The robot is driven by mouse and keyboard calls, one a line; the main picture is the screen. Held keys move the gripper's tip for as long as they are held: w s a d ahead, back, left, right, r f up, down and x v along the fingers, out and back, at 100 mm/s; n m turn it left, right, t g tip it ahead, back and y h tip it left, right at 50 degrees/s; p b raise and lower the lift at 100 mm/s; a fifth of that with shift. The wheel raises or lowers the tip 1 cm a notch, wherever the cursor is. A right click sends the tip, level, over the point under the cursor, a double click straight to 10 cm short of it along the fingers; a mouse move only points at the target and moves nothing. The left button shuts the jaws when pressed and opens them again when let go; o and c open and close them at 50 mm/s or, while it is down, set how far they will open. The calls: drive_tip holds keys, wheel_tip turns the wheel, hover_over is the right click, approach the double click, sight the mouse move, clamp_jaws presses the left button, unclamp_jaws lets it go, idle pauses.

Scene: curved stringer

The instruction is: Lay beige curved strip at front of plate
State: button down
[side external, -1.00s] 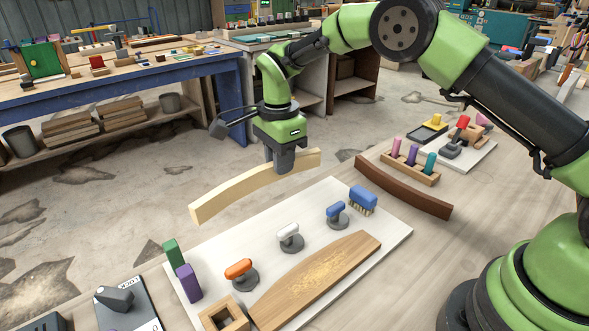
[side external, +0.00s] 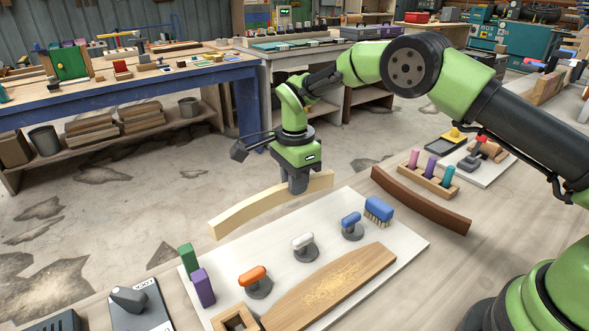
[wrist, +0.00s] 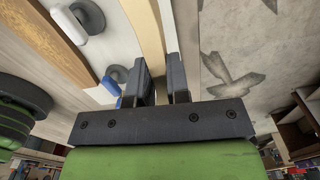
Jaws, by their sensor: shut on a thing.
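The beige curved strip (side external: 250,211) is held on edge in my gripper (side external: 298,182), at the far long edge of the white plate (side external: 400,228) in the side view. My gripper is shut on the strip near its right part. The strip hides a little of what lies behind it; I cannot tell whether it touches the plate or table. In the wrist view the strip (wrist: 146,30) runs between the dark fingers of my gripper (wrist: 163,75), with the plate to its left.
On the plate stand orange (side external: 253,280), white (side external: 304,246) and blue-handled (side external: 351,225) clamps, a blue brush (side external: 378,211), and a wooden board (side external: 330,290). Green (side external: 187,258) and purple (side external: 203,287) blocks stand at the left. A dark brown curved strip (side external: 420,202) lies right of the plate.

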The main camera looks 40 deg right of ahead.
drive_tip(key=shift+f, duration=1.2)
drive_tip(key=shift+f, duration=1.75)
drive_tip(key=c, duration=1)
unclamp_jaws()
wheel_tip(320, 180, up, 10)
